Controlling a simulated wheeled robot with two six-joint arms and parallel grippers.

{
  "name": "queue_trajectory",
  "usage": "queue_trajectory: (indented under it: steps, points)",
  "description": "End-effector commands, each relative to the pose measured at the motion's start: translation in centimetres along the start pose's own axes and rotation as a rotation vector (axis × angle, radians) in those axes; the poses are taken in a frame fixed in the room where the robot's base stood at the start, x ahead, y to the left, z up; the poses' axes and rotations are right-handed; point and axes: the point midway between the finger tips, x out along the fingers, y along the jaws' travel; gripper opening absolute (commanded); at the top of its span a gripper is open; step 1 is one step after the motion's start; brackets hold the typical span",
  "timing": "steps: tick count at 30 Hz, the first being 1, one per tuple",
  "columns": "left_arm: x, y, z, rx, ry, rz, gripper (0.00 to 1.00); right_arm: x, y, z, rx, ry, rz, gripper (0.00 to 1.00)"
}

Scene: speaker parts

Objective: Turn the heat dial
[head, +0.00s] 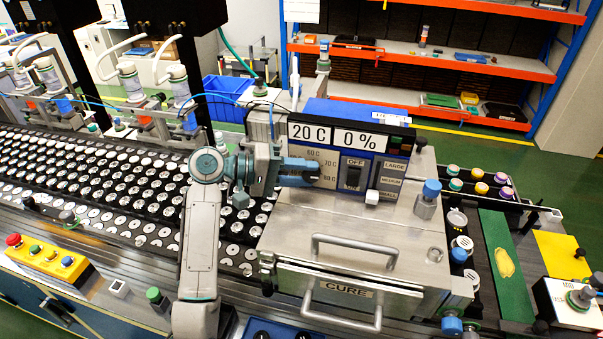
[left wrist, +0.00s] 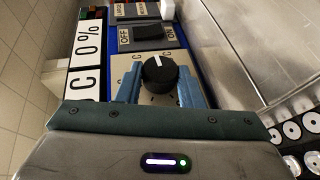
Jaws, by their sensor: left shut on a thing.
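The heat dial (left wrist: 159,74) is a round black knob with a white pointer line on a pale plate of the control panel. In the left wrist view it sits between the two blue fingers of my left gripper (left wrist: 157,88), which is shut on it. In the head view my left gripper (head: 302,172) reaches the panel from the left and hides the dial. The display (head: 337,136) above reads 20 C and 0 %. Temperature labels (head: 329,164) show beside the gripper. My right gripper is not in view.
An OFF/ON switch (head: 354,174) and a size selector (head: 372,197) are right of the dial. The metal CURE box (head: 345,290) with handles lies in front. A conveyor (head: 100,180) with several round parts runs at left. Orange shelves (head: 440,58) stand behind.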

Motion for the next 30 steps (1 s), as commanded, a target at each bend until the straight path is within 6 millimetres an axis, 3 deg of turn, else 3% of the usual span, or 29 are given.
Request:
queue_trajectory:
  steps: [7, 8, 10, 11, 22, 30]
  points:
    - [0.0, 0.0, 0.0, 0.001, 0.001, -0.001, 0.11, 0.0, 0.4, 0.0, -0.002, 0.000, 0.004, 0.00]
    - [0.0, 0.0, 0.0, 0.001, 0.001, -0.001, 0.40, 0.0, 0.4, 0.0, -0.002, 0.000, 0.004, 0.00]
    - [0.0, 0.0, 0.0, 0.001, 0.001, -0.001, 0.53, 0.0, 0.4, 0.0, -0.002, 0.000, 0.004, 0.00]
    - [0.0, 0.0, 0.0, 0.001, 0.001, -0.001, 0.56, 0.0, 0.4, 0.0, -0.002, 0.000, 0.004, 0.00]
    - [-0.6, -0.2, -0.1, 0.003, 0.001, -0.002, 0.56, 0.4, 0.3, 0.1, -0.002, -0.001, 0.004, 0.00]
    - [-4.8, -0.6, -0.1, 0.005, 0.004, -0.006, 0.56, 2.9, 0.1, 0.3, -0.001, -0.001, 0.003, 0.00]
